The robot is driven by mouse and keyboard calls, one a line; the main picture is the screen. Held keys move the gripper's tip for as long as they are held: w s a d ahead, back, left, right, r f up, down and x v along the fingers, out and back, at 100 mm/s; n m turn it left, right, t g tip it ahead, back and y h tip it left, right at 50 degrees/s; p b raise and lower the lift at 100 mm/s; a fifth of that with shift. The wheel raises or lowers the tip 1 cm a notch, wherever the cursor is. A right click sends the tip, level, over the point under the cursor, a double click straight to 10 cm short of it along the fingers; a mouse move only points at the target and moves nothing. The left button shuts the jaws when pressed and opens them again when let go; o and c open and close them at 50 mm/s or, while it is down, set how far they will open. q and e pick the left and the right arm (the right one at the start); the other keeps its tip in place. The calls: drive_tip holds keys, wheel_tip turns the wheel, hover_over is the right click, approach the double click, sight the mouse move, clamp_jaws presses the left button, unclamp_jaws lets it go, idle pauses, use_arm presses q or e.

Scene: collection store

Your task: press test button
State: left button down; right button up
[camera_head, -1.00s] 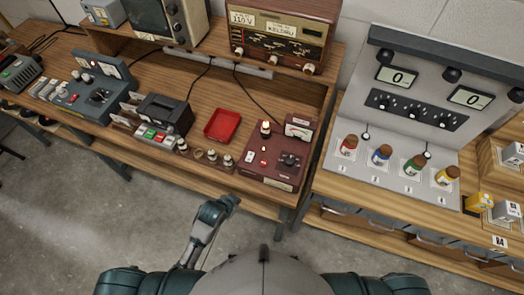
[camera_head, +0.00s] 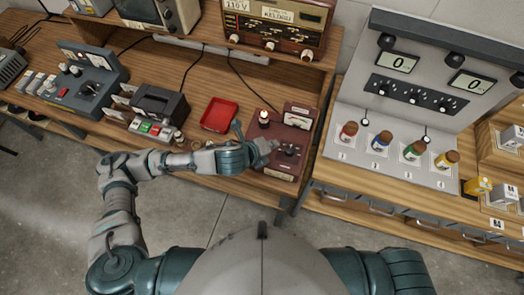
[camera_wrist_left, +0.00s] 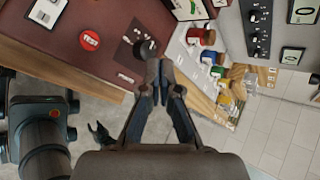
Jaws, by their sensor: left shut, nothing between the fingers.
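The test unit is a maroon box (camera_head: 299,124) on the bench's right end. In the left wrist view its maroon top (camera_wrist_left: 60,50) carries a round red button (camera_wrist_left: 89,41) with white lettering, likely the test button. A dark knob (camera_wrist_left: 146,48) sits right of it. My left gripper (camera_wrist_left: 160,70) is shut and empty, its tips overlapping the panel beside the knob, with the red button left of them. Whether the tips touch the panel cannot be told. In the head view my left gripper (camera_head: 270,150) covers the red button.
A red tray (camera_head: 219,115) and a dark device with coloured buttons (camera_head: 158,108) lie left of the unit. A radio-like instrument (camera_head: 277,22) sits on the shelf behind. Open floor lies in front.

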use_arm(q)
drive_tip(key=w+a+m, duration=0.1)
drive_tip(key=w+a+m+y, duration=0.1)
drive_tip(key=a+m, duration=0.1)
drive_tip(key=shift+w+r, duration=0.2)
drive_tip(key=shift+w, duration=0.2)
use_arm(e)
drive_tip(key=shift+f, duration=0.15)
use_arm(q)
wheel_tip(320, 180, down, 5)
drive_tip(key=b, duration=0.5)
drive_tip(key=shift+a+r, duration=0.1)
use_arm(e)
wheel_tip(320, 180, down, 5)
use_arm(q)
wheel_tip(320, 180, down, 3)
drive_tip(key=b, duration=0.2)
drive_tip(key=shift+b, duration=0.4)
drive_tip(key=shift+f, duration=0.45)
use_arm(e)
drive_tip(key=w+a, duration=0.1)
drive_tip(key=w, duration=0.6)
drive_tip(key=shift+a+r, duration=0.3)
drive_tip(key=shift+r, duration=0.15)
